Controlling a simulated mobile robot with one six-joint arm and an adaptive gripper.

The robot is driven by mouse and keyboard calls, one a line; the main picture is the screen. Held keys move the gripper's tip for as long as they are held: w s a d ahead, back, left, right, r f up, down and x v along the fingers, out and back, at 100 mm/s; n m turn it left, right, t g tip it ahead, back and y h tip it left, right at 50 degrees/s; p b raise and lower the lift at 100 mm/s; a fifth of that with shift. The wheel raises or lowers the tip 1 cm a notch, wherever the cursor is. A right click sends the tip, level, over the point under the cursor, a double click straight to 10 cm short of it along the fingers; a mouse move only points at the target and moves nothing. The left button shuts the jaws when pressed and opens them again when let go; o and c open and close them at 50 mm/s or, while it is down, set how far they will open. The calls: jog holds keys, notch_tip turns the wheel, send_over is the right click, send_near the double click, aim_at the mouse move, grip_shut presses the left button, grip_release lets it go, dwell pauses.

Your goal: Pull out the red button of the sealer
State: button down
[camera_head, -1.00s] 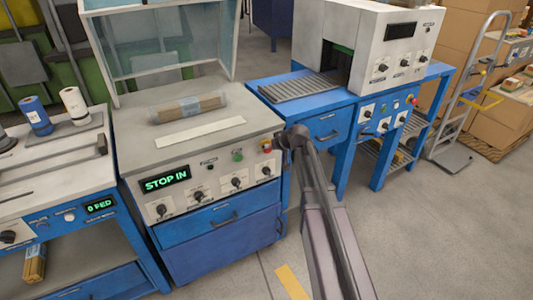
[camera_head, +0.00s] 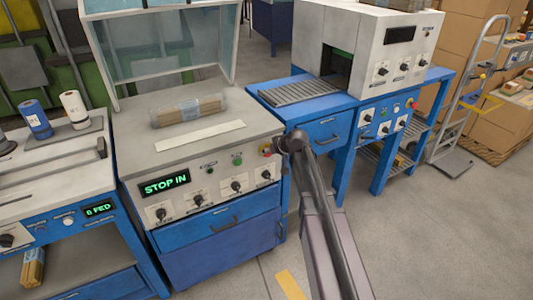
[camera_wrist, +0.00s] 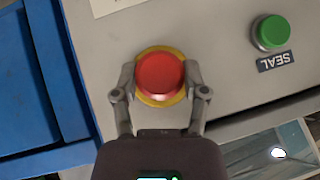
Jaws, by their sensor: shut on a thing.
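In the head view my gripper (camera_head: 280,147) is at the right end of the sealer's panel, and the red button is mostly hidden there.
A green button (camera_wrist: 272,32) labelled SEAL sits beside the red one. Several black knobs line the sealer's front. A wrapped bundle (camera_head: 188,109) lies on its top. A blue-legged machine with a roller bed (camera_head: 305,90) stands close on the right.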

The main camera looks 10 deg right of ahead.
jog(key=shift+s+d, duration=0.25)
jog(key=shift+s, duration=0.65)
jog(key=shift+c, duration=0.6)
grip_release()
jog(key=shift+s, duration=0.1)
